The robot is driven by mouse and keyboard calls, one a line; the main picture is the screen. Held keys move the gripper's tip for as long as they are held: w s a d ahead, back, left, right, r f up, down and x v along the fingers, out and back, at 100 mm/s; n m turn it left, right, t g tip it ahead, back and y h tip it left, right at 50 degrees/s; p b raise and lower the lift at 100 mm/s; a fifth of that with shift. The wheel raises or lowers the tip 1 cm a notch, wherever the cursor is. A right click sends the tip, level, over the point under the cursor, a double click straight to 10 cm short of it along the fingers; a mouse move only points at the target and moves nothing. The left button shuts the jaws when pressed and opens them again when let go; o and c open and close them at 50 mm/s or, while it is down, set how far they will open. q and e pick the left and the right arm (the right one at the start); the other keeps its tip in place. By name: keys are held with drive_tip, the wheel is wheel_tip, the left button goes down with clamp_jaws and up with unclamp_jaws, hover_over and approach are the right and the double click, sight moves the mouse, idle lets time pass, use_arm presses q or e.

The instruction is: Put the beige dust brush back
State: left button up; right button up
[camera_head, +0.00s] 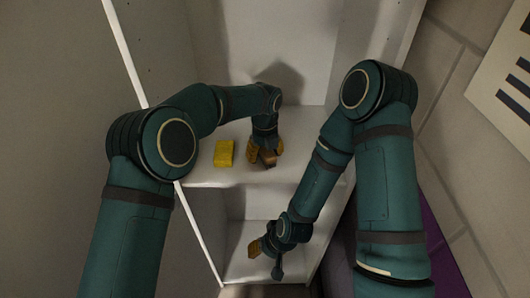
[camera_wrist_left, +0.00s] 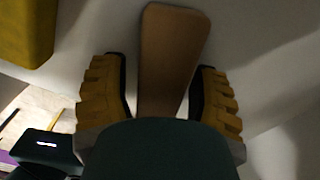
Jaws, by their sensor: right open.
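The beige dust brush (camera_wrist_left: 170,55) shows in the left wrist view as a flat tan piece, between the two yellow-padded fingers of my left gripper (camera_wrist_left: 160,105). A narrow gap shows beside the left finger; contact at the right finger is unclear. The lower part of the brush is hidden behind the gripper body. In the head view my left gripper (camera_head: 266,151) is low over the upper shelf, with a brown bit of the brush (camera_head: 268,159) showing at its fingers. My right gripper (camera_head: 264,258) is open in front of the lower compartment, with nothing seen in it.
A yellow block (camera_head: 223,153) lies on the upper shelf (camera_head: 205,175) just left of my left gripper; it also fills the top left corner of the left wrist view (camera_wrist_left: 25,30). White cabinet walls stand close on both sides. The lower compartment (camera_head: 243,269) looks empty.

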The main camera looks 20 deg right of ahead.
use_arm(q)
wheel_tip(320, 180, up, 12)
drive_tip(key=shift+r+p, duration=0.15)
drive_tip(key=shift+p, duration=0.55)
drive_tip(key=shift+s, duration=0.1)
idle(0.3)
